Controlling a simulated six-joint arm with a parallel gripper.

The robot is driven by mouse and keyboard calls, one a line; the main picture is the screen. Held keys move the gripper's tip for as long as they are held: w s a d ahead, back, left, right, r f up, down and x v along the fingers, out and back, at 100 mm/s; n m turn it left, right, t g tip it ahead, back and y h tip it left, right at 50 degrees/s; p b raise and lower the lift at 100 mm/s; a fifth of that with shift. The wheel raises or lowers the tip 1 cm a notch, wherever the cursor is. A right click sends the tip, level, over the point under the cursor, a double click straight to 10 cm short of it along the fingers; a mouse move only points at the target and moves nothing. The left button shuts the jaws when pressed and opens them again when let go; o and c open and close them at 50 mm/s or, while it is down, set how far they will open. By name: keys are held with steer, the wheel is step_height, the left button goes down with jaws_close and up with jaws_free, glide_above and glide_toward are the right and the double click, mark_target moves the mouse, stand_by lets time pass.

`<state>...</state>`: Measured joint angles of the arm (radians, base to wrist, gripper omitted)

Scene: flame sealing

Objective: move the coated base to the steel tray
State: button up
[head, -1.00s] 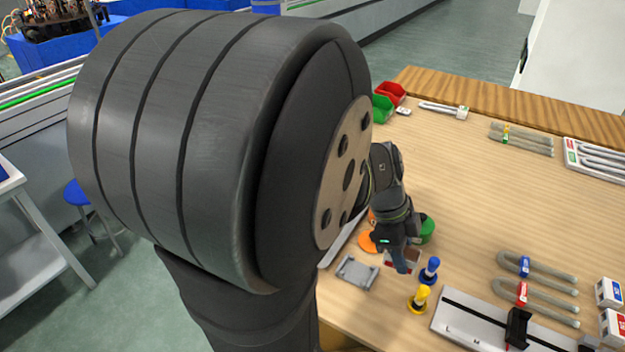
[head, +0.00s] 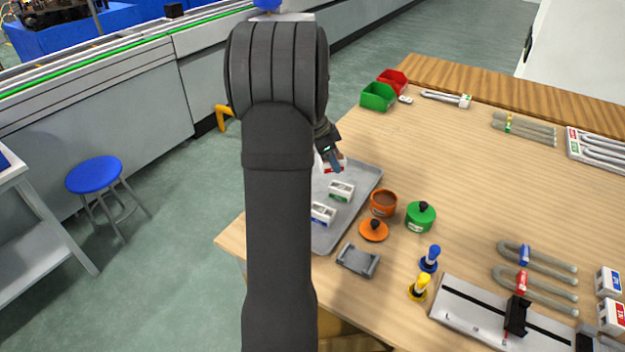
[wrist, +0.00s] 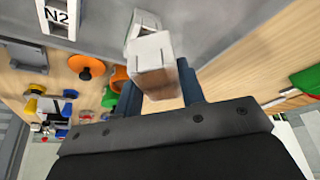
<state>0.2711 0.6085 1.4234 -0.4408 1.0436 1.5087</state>
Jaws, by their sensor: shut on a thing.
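My gripper (head: 335,160) is shut on the coated base, a small block with white and red faces (head: 324,165) in the head view. In the wrist view, the coated base (wrist: 153,62) is pale with a brownish side, between the fingers (wrist: 157,95). The steel tray (head: 366,182) is a flat grey tray at the table's left edge, partly hidden by my arm. The held base appears over its far part; I cannot tell whether it touches. The tray surface also shows in the wrist view (wrist: 205,25).
On the tray are a white block with a green label (head: 341,190) and one with a blue label (head: 322,213). Right of it stand an orange pot (head: 383,203), its orange lid (head: 374,230) and a green pot (head: 420,217). A grey holder (head: 357,261) lies nearer.

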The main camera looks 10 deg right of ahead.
steer(key=w+a+f, duration=0.4)
steer(key=w+a, duration=0.1)
steer(key=shift+w+f, duration=0.2)
steer(key=shift+f, duration=0.05)
steer(key=shift+a+f, duration=0.1)
steer(key=shift+f, duration=1.95)
steer(key=shift+f, duration=0.15)
steer(key=o, duration=1)
steer(key=v, duration=1.2)
